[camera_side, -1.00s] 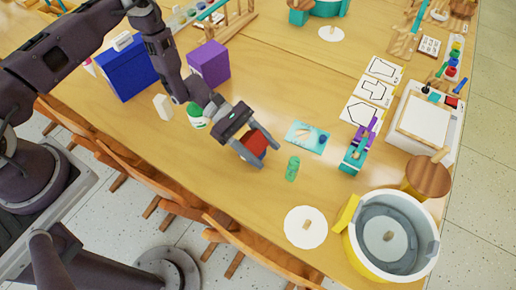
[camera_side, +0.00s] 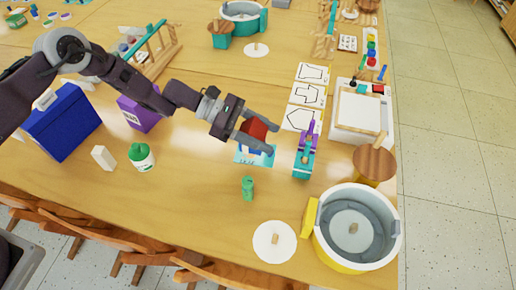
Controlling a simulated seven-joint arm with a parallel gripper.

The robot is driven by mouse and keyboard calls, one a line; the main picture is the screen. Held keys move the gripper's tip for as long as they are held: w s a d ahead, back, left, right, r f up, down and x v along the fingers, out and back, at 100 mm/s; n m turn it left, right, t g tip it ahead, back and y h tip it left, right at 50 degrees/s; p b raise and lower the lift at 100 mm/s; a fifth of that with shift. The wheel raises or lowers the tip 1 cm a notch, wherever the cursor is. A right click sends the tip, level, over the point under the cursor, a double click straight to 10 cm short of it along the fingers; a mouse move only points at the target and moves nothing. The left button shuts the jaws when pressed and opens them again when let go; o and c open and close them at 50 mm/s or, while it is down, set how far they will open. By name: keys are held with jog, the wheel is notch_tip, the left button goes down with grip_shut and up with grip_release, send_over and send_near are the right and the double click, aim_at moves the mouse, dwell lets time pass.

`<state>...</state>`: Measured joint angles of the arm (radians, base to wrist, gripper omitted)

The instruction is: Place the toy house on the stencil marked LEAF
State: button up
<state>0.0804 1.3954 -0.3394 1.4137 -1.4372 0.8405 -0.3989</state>
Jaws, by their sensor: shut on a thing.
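My gripper (camera_side: 266,137) is shut on the toy house (camera_side: 255,127), whose red roof shows between the fingers; its lower part is mostly hidden. In the picture they lie over the teal card and just left of the stencils. Three white stencil sheets with black outlines lie in a column: a far one (camera_side: 312,73), a middle one (camera_side: 307,95) and a near one (camera_side: 301,119). Their lettering is too small to read, so I cannot tell which is LEAF. The near sheet is partly hidden by a purple and teal device.
The purple and teal device (camera_side: 304,160) stands just before the near stencil. A teal card (camera_side: 265,157) lies beneath the gripper in the picture. A green cylinder (camera_side: 248,188), a white disc (camera_side: 274,242), a pottery wheel (camera_side: 326,253) and a white tray (camera_side: 343,133) are nearby.

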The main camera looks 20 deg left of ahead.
notch_tip(320, 180, down, 7)
jog(key=shift+r, duration=0.1)
jog(key=o, duration=1.4)
jog(key=v, duration=1.2)
jog(key=shift+a, duration=0.1)
